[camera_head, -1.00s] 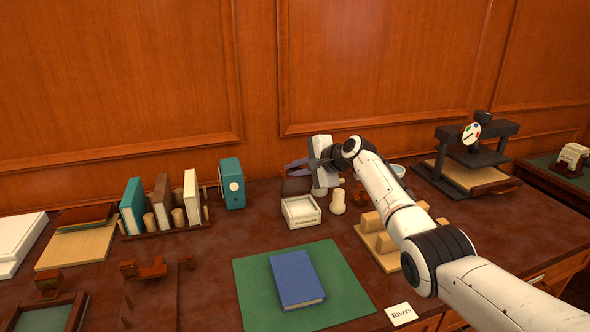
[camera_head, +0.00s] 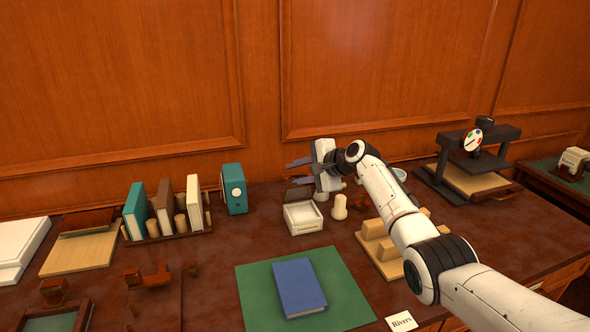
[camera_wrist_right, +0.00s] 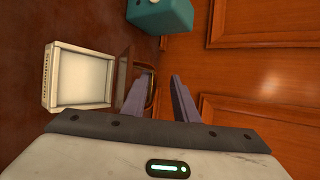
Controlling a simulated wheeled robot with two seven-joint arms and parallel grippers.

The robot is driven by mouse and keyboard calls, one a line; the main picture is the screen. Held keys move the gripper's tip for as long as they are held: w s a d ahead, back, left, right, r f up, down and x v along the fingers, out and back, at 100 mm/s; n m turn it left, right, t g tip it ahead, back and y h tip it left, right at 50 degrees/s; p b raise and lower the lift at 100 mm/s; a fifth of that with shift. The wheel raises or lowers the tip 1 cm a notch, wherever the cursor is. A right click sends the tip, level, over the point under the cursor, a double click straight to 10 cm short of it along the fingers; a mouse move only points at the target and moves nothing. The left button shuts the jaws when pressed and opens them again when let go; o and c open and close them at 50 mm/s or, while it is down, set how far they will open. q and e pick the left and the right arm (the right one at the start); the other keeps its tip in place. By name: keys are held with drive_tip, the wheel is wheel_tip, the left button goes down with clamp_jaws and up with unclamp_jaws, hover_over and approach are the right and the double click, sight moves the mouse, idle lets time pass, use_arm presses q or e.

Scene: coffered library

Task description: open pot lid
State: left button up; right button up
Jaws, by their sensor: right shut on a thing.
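My right gripper (camera_head: 300,172) reaches in from the right to the back of the desk, behind the white tray. In the right wrist view its two grey fingers (camera_wrist_right: 160,98) stand on either side of a dark brown piece, which I take to be the pot lid (camera_wrist_right: 152,88); it is mostly hidden between them. A brown wooden body, perhaps the pot (camera_wrist_right: 124,72), shows beside the left finger. I cannot tell whether the lid is apart from it. My left gripper is not in view.
The white tray (camera_head: 303,230) and a cream peg-shaped piece (camera_head: 339,208) stand just in front of the gripper. A teal box (camera_head: 234,188) is to its left. The panelled wall (camera_head: 380,70) rises close behind. A blue book (camera_head: 298,287) lies on a green mat (camera_head: 252,298).

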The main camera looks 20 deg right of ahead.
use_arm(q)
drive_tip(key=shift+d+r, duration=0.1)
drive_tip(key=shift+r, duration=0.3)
use_arm(e)
drive_tip(key=s+d+r, duration=0.2)
drive_tip(key=d+r, duration=0.1)
drive_tip(key=r, duration=0.5)
drive_tip(key=shift+s+d, duration=0.3)
drive_tip(key=shift+d, duration=0.05)
drive_tip(key=shift+s+d+r, duration=0.15)
drive_tip(key=shift+s+r, duration=0.05)
drive_tip(key=shift+r, duration=0.2)
drive_tip(key=shift+s+d+r, duration=0.1)
drive_tip(key=shift+s+r, duration=0.1)
drive_tip(key=shift+r, duration=0.2)
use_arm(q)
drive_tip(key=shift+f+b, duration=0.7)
use_arm(e)
drive_tip(key=v, duration=1)
drive_tip(key=shift+s, duration=0.2)
